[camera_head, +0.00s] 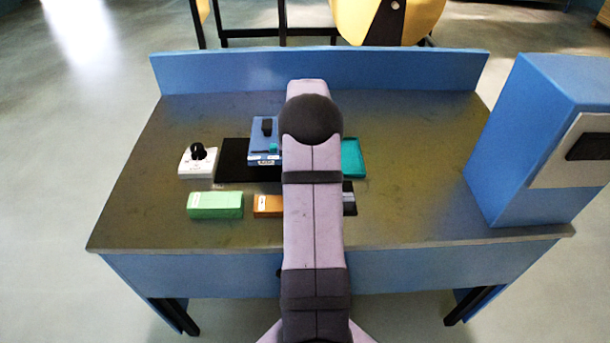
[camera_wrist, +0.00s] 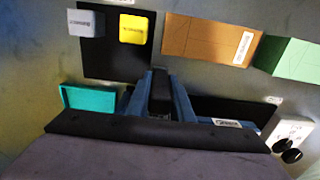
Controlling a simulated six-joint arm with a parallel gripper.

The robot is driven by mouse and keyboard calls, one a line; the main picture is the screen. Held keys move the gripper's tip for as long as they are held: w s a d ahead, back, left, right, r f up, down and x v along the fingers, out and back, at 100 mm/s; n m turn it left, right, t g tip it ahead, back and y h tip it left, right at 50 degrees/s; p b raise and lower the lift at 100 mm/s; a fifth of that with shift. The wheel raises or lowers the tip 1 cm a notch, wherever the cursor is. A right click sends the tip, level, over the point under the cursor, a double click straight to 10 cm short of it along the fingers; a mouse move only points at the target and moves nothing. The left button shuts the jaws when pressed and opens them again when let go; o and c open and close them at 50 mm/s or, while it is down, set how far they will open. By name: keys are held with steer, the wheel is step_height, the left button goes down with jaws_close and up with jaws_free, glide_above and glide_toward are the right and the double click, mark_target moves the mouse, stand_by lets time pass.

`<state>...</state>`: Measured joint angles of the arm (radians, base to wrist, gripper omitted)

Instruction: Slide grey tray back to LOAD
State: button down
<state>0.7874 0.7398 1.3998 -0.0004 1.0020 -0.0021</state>
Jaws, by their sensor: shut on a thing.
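I cannot make out a grey tray in either view; my arm hides part of the bench. A blue station (camera_head: 262,155) with a white label and a black block (camera_head: 267,127) on top stands just left of my arm. Its blue parts also show in the wrist view (camera_wrist: 183,98). My gripper (camera_wrist: 160,88) appears there as a dark narrow shape between those blue parts, beyond its dark crossbar. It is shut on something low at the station. The held thing is hidden. In the head view my arm covers the gripper.
A black mat (camera_head: 233,160), white knob box (camera_head: 197,163) and green block (camera_head: 215,205) lie left. An orange-brown block (camera_head: 267,206) is partly behind my arm; a teal tray (camera_head: 353,160) is right. Grey (camera_wrist: 86,23) and yellow (camera_wrist: 133,29) cubes sit on a dark pad.

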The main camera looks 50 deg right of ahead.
steer(key=w+a+p, duration=0.1)
steer(key=w+a, duration=0.7)
steer(key=w+a+p, duration=0.1)
steer(key=w+a, duration=0.7)
steer(key=shift+w+a+r, duration=0.15)
steer(key=shift+w+a, duration=0.05)
steer(key=shift+w, duration=0.05)
steer(key=c, duration=1.9)
jaws_free()
steer(key=o, duration=0.3)
steer(key=shift+a, duration=0.1)
steer(key=shift+o, duration=0.2)
steer(key=shift+w+r+b, duration=0.1)
steer(key=shift+r+b, duration=0.3)
steer(key=shift+r, duration=0.2)
step_height(320, 180, up, 6)
steer(key=b, duration=0.1)
steer(key=shift+b, duration=0.35)
